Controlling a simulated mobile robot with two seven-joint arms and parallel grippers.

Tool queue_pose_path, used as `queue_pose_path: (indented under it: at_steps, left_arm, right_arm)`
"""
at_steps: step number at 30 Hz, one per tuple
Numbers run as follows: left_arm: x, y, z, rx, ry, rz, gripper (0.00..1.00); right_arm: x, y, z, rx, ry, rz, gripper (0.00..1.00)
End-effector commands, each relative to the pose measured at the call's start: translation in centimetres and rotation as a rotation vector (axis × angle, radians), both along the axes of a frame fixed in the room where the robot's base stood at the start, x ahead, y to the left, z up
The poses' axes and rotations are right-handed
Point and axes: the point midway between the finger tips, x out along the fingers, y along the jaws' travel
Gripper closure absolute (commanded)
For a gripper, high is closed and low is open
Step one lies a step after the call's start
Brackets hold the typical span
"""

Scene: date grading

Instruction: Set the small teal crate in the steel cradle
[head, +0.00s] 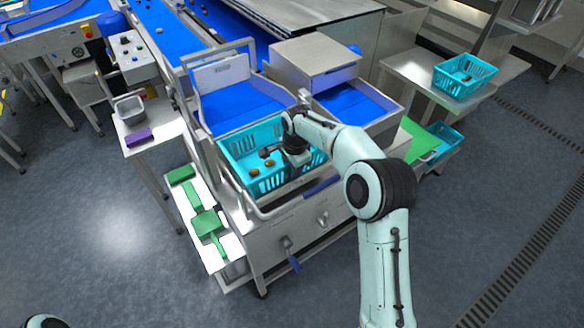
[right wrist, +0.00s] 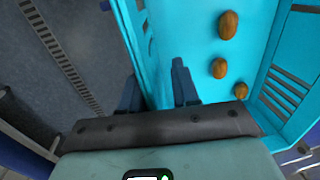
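A teal crate (head: 262,184) with several brown dates in it sits in the front of the steel grading station, among its steel rails (head: 222,190). I cannot tell whether this frame is the cradle. In the right wrist view the two dark fingers (right wrist: 157,92) stand apart, one on each side of the crate's wall (right wrist: 133,30), with a gap visible. Another teal crate (head: 465,86) stands on the steel shelf at right, and one more (head: 440,150) sits lower down. My left gripper is out of view.
Green tools (head: 207,222) lie on a white side shelf at left. A purple block (head: 138,137) and a grey tub (head: 130,109) are on a small stand. A steel box (head: 312,60) stands behind the crate. The floor at left and right is clear.

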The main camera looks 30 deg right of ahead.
Motion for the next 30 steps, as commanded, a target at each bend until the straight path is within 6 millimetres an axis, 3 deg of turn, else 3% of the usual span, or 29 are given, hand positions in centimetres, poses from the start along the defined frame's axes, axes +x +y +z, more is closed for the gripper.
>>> queue_pose_path:
  at_steps: [11,24,30]
  left_arm:
    - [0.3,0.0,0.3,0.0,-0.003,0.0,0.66]
    - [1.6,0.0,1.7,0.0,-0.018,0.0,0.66]
    - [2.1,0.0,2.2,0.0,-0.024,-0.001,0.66]
  right_arm:
    - [-0.1,-0.1,0.7,0.0,0.006,-0.001,0.66]
    - [-0.9,-0.1,9.7,0.0,-0.002,0.0,0.66]
    - [-1.3,-0.1,12.4,0.0,0.001,0.0,0.66]
